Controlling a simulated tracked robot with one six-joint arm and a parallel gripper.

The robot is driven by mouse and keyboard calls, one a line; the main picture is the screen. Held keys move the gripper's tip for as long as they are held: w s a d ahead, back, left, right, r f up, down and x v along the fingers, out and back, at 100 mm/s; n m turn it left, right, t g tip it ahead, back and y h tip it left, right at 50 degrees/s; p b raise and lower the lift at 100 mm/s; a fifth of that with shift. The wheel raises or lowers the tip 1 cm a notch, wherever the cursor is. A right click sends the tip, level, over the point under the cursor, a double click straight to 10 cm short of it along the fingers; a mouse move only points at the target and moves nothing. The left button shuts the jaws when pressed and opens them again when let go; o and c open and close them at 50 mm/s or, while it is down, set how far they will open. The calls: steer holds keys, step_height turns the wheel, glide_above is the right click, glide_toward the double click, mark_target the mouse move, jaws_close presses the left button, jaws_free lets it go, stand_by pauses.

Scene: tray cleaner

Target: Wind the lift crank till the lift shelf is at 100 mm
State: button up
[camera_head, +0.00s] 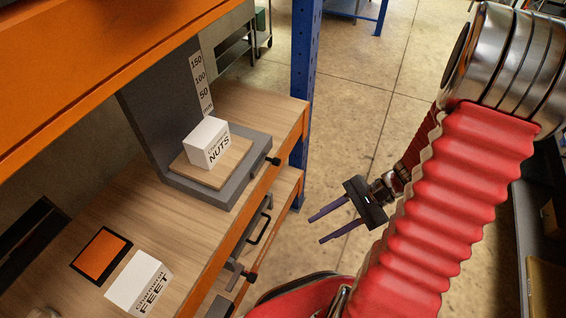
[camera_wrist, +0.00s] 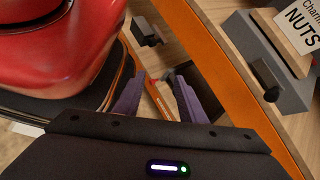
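The lift has a grey base (camera_head: 237,187) and a dark upright (camera_head: 165,115) with a scale (camera_head: 201,82) marked 50, 100 and 150. Its wooden lift shelf (camera_head: 206,172) sits low, just above the base and below the 50 mark, carrying a white box labelled NUTS (camera_head: 204,144). A short black part, seemingly the lift crank (camera_head: 272,161), sticks out of the base's front; it also shows in the wrist view (camera_wrist: 265,82). My gripper (camera_head: 317,229) is open and empty over the aisle, right of the crank and apart from it. Its purple fingers show in the wrist view (camera_wrist: 157,88).
The orange shelf edge (camera_head: 232,232) runs in front of the lift, with an upper orange beam (camera_head: 90,60) above. A blue post (camera_head: 303,90) stands just beyond. A FEET box (camera_head: 138,284) and an orange pad (camera_head: 101,255) lie nearer. A drawer handle (camera_head: 259,228) protrudes below. The aisle floor is clear.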

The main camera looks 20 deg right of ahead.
steer(key=w+m+t+y, duration=0.1)
steer(key=m+t+y, duration=0.1)
steer(key=m+t, duration=0.7)
steer(key=t, duration=0.3)
glide_toward(280, 163)
steer(key=v, duration=0.5)
steer(key=shift+w+d+f, duration=0.1)
steer(key=shift+w+f, duration=0.05)
steer(key=shift+w, duration=0.05)
steer(key=x, duration=1.3)
steer(key=shift+a, duration=0.4)
steer(key=shift+w, duration=0.15)
steer(key=shift+c, duration=0.2)
